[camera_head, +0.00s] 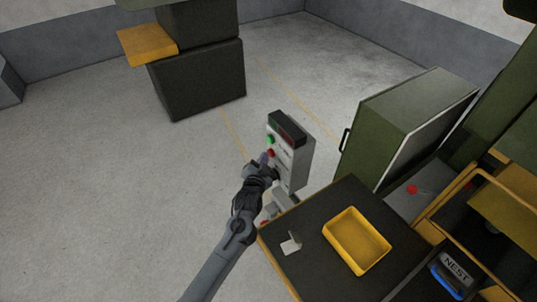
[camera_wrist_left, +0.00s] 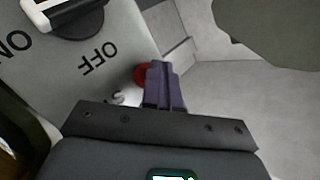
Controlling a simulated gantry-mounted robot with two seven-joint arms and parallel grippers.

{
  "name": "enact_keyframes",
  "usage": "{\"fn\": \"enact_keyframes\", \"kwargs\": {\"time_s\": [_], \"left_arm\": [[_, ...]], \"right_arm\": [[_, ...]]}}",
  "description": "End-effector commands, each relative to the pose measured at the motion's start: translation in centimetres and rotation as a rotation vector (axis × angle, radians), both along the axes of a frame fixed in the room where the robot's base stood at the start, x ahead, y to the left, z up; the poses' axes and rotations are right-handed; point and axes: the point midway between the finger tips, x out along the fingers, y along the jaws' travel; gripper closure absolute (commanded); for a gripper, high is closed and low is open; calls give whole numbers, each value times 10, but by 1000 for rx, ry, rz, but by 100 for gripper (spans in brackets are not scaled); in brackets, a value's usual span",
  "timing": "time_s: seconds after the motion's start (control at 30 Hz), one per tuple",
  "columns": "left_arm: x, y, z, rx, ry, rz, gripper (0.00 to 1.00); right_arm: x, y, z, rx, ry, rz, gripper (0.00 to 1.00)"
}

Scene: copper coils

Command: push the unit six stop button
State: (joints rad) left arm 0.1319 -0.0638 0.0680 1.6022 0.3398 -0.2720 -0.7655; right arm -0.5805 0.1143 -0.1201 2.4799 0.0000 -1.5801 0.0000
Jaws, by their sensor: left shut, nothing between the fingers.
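A grey control box (camera_head: 298,160) with a dark top panel stands at the middle of the head view. A green button (camera_head: 269,139) and below it a red button (camera_head: 270,153) are on its face. My left gripper (camera_head: 263,159) is shut and empty, with its tips right at the red button. In the left wrist view the red button (camera_wrist_left: 141,74) shows partly behind the fingertips (camera_wrist_left: 161,68) of my left gripper. I cannot tell whether they touch or whether the button is pressed in. "OFF" lettering and a dark knob (camera_wrist_left: 75,18) are on the box face there. My right gripper is out of view.
A dark table (camera_head: 310,262) with a yellow tray (camera_head: 332,238) and a small pale bracket (camera_head: 291,243) stands below the box. A green cabinet (camera_head: 400,118) is at the right. A dark machine (camera_head: 200,82) stands at the back. The floor at left is clear.

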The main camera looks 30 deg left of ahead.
Motion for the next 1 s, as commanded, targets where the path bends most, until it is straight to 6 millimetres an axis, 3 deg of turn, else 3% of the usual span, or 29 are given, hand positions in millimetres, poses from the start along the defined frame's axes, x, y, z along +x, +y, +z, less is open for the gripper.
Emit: {"fn": "enact_keyframes", "kwargs": {"time_s": [0.47, 1.0], "left_arm": [[1, -1, 1, 0, -1, -2, 100], [-15, 6, 1, 0, 0, -1, 100]], "right_arm": [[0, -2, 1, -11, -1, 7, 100], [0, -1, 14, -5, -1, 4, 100]]}}
